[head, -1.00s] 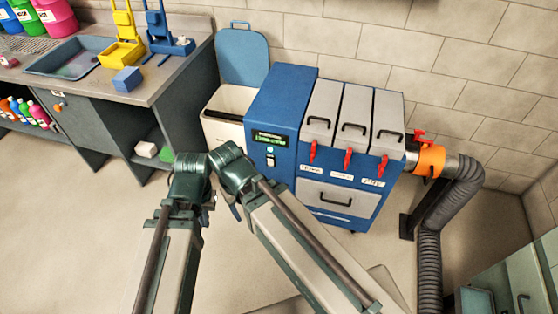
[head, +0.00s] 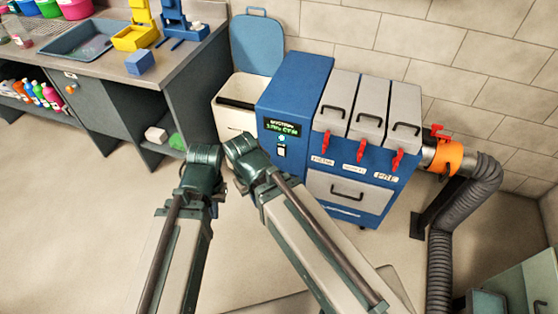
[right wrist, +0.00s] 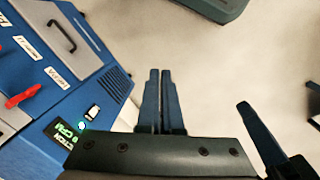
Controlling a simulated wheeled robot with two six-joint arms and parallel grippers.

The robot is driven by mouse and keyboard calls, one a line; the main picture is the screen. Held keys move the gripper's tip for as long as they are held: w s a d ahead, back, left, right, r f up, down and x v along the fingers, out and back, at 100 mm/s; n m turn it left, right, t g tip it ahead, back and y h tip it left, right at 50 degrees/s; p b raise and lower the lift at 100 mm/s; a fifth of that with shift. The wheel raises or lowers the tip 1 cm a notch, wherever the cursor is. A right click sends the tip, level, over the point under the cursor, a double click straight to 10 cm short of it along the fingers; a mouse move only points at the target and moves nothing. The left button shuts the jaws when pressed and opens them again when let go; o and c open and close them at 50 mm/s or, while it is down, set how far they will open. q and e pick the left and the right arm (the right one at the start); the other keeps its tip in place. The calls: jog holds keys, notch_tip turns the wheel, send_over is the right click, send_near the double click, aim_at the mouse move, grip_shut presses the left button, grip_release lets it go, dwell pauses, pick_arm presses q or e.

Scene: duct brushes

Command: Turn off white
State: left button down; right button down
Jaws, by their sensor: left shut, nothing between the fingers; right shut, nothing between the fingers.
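The blue machine (head: 293,88) stands against the wall. On its front are a lit green display (head: 283,127), a small glowing green-cyan lamp (head: 282,138) and a white switch (head: 282,152) in a dark surround. The white switch also shows in the right wrist view (right wrist: 92,111). My right gripper (right wrist: 159,72) is shut and empty, apart from the machine's front and to the right of the switch in that view. My left gripper (right wrist: 242,104) shows at that view's right edge, shut.
The machine has grey lids (head: 371,105), red levers (head: 359,144) and a drawer (head: 348,192). An orange-collared grey duct (head: 446,158) is at its right. A white bin with blue lid (head: 257,44) stands at its left, beside a sink counter (head: 105,68).

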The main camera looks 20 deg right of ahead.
jog(key=w+d+f+m+b, duration=0.1)
jog(key=d+f+b, duration=0.1)
jog(key=f+b, duration=0.95)
jog(key=w+d+f+m+b, duration=0.1)
jog(key=w+d+f+b, duration=0.15)
jog(key=f+b, duration=0.95)
jog(key=w+d+f+b, duration=0.1)
jog(key=d+f+b, duration=0.2)
jog(key=f+b, duration=0.9)
jog(key=w+d+f+t+h+b, duration=0.1)
jog(key=w+d+f+h+b, duration=0.15)
jog(key=f+b, duration=0.45)
jog(key=w+d+f+t+h+b, duration=0.1)
jog(key=w+d+f+t+b, duration=0.2)
jog(key=f+b, duration=0.4)
jog(key=w+d+r+n+t+h, duration=0.3)
jog(key=w+d+r+t+h, duration=0.15)
jog(key=w+r, duration=0.3)
jog(key=w+a+r+n+t, duration=0.3)
jog(key=a+r+t, duration=0.1)
jog(key=r, duration=0.3)
jog(key=w+a+r+n+t+h, duration=0.1)
jog(key=w+a+r+n+t, duration=0.2)
jog(key=a+r, duration=0.3)
jog(key=shift+r+n+t+h+b, duration=0.3)
jog(key=shift+r+t+b, duration=0.05)
jog(key=shift+r, duration=0.35)
